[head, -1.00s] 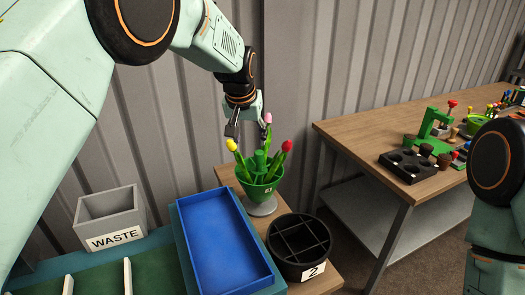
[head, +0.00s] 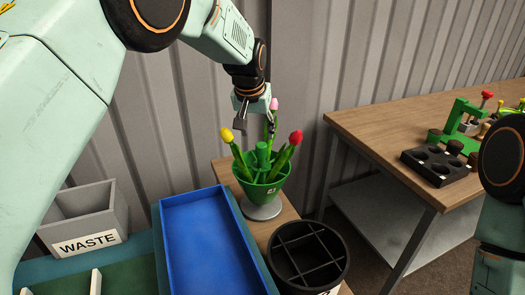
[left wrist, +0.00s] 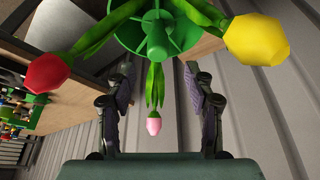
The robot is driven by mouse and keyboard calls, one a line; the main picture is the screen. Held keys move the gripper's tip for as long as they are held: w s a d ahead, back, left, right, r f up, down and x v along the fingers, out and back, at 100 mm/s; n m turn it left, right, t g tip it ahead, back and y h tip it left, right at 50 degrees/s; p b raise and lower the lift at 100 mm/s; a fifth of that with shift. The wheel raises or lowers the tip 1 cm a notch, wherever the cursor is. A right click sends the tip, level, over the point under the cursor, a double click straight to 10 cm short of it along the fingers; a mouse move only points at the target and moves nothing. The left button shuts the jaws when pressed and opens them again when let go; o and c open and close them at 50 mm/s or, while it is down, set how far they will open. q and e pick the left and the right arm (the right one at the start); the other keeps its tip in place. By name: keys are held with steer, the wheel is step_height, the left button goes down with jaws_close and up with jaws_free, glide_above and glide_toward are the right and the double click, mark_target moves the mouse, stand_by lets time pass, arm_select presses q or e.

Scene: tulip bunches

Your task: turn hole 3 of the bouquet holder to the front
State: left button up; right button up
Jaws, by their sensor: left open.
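The bouquet holder (head: 262,190) is a green cup on a round grey foot (head: 262,211), upright on a wooden surface. A small white label on its front is too small to read surely. It holds a yellow tulip (head: 226,136) at left, a red tulip (head: 295,138) at right and a pink tulip (head: 274,103) at the back. A green hub (head: 262,155) stands in its middle. My left gripper (head: 256,119) is open above the holder's back. In the left wrist view, the pink tulip (left wrist: 153,124) lies between its spread fingers, apart from both. My right gripper is out of view.
A blue tray (head: 213,245) lies left of the holder. A black divided pot (head: 309,288) stands in front of it at right. A grey WASTE bin (head: 86,243) is at far left. A corrugated wall rises close behind; a wooden table (head: 375,125) stands at right.

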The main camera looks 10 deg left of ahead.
mark_target(261, 145)
arm_select(q)
steer(key=x, duration=0.7)
steer(key=shift+w+d+f+b, duration=0.15)
steer(key=shift+f+b, duration=0.1)
steer(key=shift+b, duration=0.05)
steer(key=shift+w+d+f, duration=0.1)
steer(key=shift+w+f, duration=0.1)
steer(key=shift+f, duration=0.15)
steer(key=shift+s+r, duration=0.2)
steer(key=shift+s, duration=0.05)
steer(key=shift+w+f, duration=0.2)
steer(key=shift+w, duration=0.1)
steer(key=c, duration=0.4)
steer(key=shift+s, duration=0.1)
jaws_close()
